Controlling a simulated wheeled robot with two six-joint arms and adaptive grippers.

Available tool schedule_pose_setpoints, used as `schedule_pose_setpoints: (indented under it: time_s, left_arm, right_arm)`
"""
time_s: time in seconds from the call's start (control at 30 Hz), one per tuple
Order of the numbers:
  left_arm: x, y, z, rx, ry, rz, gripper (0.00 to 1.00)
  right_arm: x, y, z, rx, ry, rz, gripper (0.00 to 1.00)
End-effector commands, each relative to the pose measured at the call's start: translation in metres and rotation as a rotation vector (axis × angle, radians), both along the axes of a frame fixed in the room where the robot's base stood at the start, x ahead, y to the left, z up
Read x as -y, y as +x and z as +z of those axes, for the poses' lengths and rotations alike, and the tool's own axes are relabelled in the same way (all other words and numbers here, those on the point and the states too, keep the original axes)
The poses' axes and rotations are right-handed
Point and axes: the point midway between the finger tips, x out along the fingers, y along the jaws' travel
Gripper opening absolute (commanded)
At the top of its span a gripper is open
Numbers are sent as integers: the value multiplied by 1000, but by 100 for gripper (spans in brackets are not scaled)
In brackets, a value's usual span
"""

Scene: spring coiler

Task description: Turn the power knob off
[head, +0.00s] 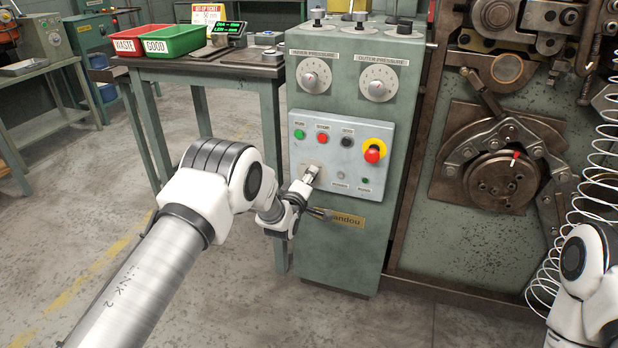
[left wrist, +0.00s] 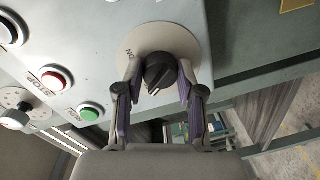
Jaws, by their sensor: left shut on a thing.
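The power knob (left wrist: 160,72) is black, on a round pale plate (left wrist: 186,40) on the control panel (head: 345,135). In the left wrist view its white mark points down and to the left in the picture. An ON label (left wrist: 130,54) shows on the plate to its left. My left gripper (head: 311,174) is at the panel's lower left in the head view and hides most of the knob there. In the left wrist view my left gripper (left wrist: 160,80) has its two fingers on either side of the knob, shut on it. My right gripper is out of view.
Green (head: 299,134), red (head: 322,138) and dark (head: 347,142) buttons sit above my left gripper. A red emergency stop (head: 373,152) is to the right. A bench (head: 215,71) with red and green bins stands behind my left arm.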

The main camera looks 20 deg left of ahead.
Motion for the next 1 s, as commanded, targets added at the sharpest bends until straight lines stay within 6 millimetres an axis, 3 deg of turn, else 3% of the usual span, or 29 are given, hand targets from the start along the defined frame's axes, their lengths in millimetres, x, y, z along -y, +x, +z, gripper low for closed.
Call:
schedule_pose_setpoints:
  time_s: [0.3,0.87,0.9,0.97,1.0]
  left_arm:
    - [-1,0,1,-3,-156,1,3]
    - [-1,0,1,-5,-195,1,3]
    - [-1,0,1,-5,-195,1,41]
    - [-1,0,1,-5,-194,1,63]
    - [-1,0,1,-5,-194,1,63]
  right_arm:
    - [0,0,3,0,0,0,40]
    - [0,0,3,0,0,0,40]
    - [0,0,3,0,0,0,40]
    - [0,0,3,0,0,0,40]
    - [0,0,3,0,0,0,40]
